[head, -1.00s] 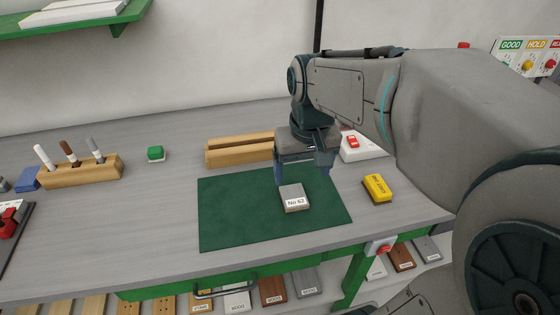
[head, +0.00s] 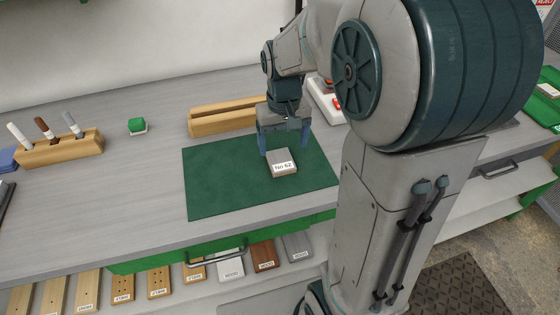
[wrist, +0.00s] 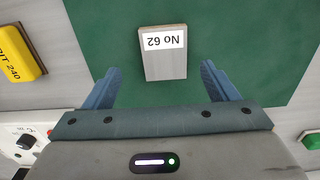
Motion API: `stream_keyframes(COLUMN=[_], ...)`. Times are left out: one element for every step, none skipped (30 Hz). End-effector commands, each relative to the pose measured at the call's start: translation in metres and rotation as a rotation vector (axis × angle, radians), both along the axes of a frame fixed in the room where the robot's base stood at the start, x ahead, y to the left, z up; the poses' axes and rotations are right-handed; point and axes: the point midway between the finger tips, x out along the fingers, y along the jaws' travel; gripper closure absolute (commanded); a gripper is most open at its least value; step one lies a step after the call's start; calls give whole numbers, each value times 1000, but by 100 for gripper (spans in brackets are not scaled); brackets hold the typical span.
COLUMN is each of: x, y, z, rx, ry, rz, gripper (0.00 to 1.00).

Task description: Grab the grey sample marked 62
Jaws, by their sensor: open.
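The grey sample marked No 62 (head: 284,163) lies flat on the green mat (head: 215,190). In the wrist view the sample (wrist: 165,62) lies ahead of the fingertips, roughly centred between them, with its label upside down. My gripper (head: 284,147) is above the back part of the mat, just behind the sample. In the wrist view its two blue fingers (wrist: 160,80) are spread wide, with nothing held between them. The fingers do not appear to touch the sample.
A grooved wooden block (head: 222,118) stands behind the mat. A marker holder (head: 60,150) and a green block (head: 137,126) are to the left. A yellow block (wrist: 18,55) lies beside the mat in the wrist view. Samples lie on the shelf below.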

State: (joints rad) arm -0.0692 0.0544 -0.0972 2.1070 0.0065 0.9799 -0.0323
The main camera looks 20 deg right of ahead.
Motion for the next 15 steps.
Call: stream_keyframes(x=[0,0,0,0,0,0,1,1,1,1,1,1,1,1,1], y=[1,2,4,5,6,7,6,6,6,6,6,6,6,6,6], z=[-6,-10,-16,-21,-26,-32,-36,-40,-44,-46,-47,-48,-49,-49,-49], rx=[0,0,0,0,0,0,0,0,0,0,0,0,0,0,0], ry=[3,5,5,6,6,6,5,4,3,2,2,1,1,1,0], rz=[1,1,1,1,0,0,-1,-1,-1,-1,-1,-1,-1,-1,-1], gripper=[20,20,20,20,20,20,20,20,20,20,20,20,20,20,20])
